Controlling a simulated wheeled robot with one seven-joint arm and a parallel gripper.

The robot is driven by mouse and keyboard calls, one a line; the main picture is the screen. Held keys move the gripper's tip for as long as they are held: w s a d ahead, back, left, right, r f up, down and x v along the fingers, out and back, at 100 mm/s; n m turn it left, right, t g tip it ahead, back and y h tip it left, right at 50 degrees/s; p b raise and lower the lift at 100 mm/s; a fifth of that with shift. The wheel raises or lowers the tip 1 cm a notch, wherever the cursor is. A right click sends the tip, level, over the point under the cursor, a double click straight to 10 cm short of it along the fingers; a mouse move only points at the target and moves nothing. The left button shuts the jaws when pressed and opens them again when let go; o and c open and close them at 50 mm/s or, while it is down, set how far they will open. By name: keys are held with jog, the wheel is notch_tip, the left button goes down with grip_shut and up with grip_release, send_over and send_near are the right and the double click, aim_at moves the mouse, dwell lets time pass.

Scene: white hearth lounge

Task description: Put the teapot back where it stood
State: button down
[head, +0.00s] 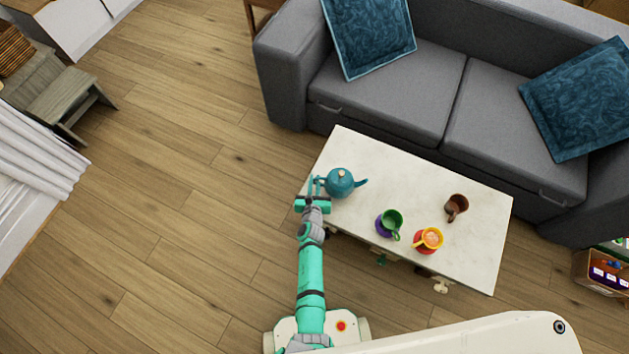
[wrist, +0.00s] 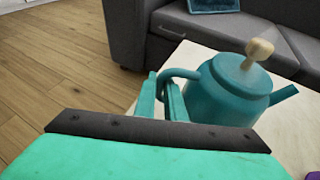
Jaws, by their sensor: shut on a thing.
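A teal teapot (head: 341,183) with a pale knob on its lid is at the left end of the white table (head: 470,258), its spout pointing right. It looks upright; I cannot tell whether its base touches the table. My gripper (head: 318,187) is at the teapot's left side. In the wrist view my gripper's fingers (wrist: 160,98) are shut on the teapot's handle.
A brown mug (head: 457,205) stands farther right. A grey sofa (head: 400,95) is behind the table.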

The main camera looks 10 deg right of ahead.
jog(key=shift+f, duration=0.5)
dwell(0.4)
jog(key=c, duration=1.7)
grip_release()
jog(key=shift+d, duration=0.1)
jog(key=shift+c, duration=0.2)
jog(key=shift+s+f, duration=0.1)
jog(key=shift+f, duration=0.1)
jog(key=v, duration=1)
jog(key=shift+s+r, duration=0.25)
jog(key=shift+r, duration=0.1)
